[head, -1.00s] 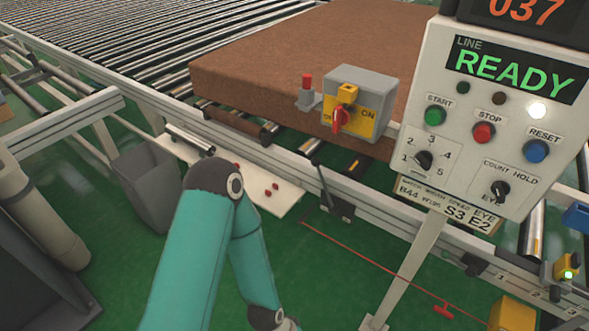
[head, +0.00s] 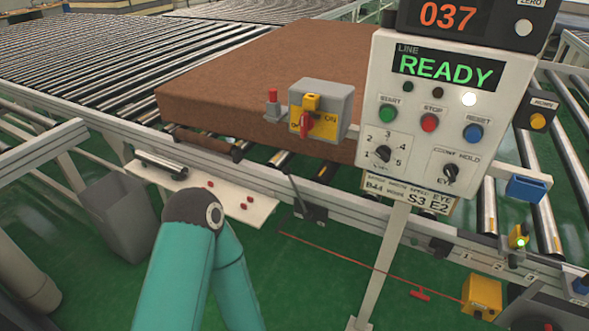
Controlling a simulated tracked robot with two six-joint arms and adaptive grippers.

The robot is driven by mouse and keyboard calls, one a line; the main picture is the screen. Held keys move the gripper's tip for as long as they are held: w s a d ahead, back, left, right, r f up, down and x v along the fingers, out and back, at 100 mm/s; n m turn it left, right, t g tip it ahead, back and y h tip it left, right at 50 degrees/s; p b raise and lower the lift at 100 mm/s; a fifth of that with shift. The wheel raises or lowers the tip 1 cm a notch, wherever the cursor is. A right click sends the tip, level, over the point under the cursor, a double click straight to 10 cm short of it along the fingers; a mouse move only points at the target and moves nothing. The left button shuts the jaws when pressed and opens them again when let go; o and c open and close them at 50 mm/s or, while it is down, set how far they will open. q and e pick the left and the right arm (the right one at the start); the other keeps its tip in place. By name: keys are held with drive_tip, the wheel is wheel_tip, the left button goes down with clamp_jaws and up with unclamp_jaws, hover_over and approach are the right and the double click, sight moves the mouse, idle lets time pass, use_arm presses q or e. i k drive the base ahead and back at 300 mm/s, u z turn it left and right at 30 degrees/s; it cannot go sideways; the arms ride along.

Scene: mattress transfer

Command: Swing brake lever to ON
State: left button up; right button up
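A thin black lever (head: 297,194) stands on a dark bracket at the near side rail of the conveyor and leans to the left. I cannot read any label on it. A grey box (head: 335,103) with a yellow plate marked ON at its right sits on the rail above. A red handle (head: 305,125) on this box points roughly downward. I cannot tell from the picture which of the two is the brake lever. A teal arm of mine rises at the lower left, bent at its elbow. Neither gripper is in view.
A brown mattress (head: 240,85) lies on the rollers. A white control panel (head: 410,155) reading READY stands on a post at the right. A red cord (head: 350,262) runs to a yellow box (head: 482,296). A white shelf (head: 222,200) and grey bin (head: 115,215) are at the left.

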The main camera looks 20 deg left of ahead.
sight(286, 171)
drive_tip(key=i, duration=0.85)
drive_tip(key=u, duration=0.05)
